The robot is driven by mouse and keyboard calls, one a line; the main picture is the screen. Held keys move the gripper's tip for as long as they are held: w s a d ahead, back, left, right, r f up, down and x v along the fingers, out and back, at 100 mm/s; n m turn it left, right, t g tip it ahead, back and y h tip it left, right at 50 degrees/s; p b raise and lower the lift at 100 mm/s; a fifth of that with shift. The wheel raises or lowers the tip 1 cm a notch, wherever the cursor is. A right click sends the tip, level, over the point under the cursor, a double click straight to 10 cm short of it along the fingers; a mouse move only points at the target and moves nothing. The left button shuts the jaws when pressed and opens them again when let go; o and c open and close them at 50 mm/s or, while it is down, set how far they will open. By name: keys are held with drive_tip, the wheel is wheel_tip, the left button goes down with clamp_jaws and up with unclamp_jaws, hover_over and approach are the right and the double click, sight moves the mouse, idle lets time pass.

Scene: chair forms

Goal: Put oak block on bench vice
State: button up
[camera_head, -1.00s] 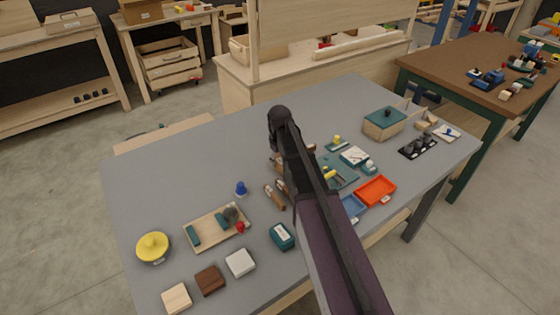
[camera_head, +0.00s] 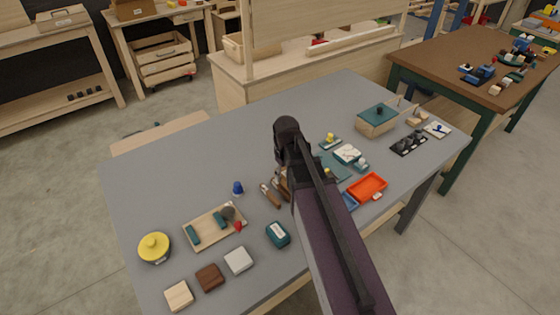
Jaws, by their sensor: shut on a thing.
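My arm crosses the grey table from the lower right, and its far end hides my gripper and anything in it. A pale wooden block (camera_head: 179,295) lies at the table's near left corner and may be an oak block. A dark brown block (camera_head: 210,277) and a whitish block (camera_head: 239,260) lie to its right in a row. I cannot pick out a bench vice for certain. Small blue and dark items (camera_head: 484,76) on the brown table at the right are too small to name.
A yellow-topped round container (camera_head: 154,247), a wooden tray (camera_head: 202,247) and a teal box (camera_head: 278,235) stand at the left and front. An orange-red tray (camera_head: 367,187) and a teal-lidded box (camera_head: 377,120) stand right. The table's back left is clear.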

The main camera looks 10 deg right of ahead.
drive_tip(key=shift+s+d+r, duration=0.1)
drive_tip(key=shift+s+d, duration=0.05)
drive_tip(key=shift+s, duration=1)
drive_tip(key=shift+s+d+r, duration=0.1)
drive_tip(key=shift+s, duration=1)
drive_tip(key=shift+r, duration=0.15)
drive_tip(key=shift+r+p, duration=1.55)
drive_tip(key=shift+p, duration=0.25)
drive_tip(key=shift+s+f, duration=0.1)
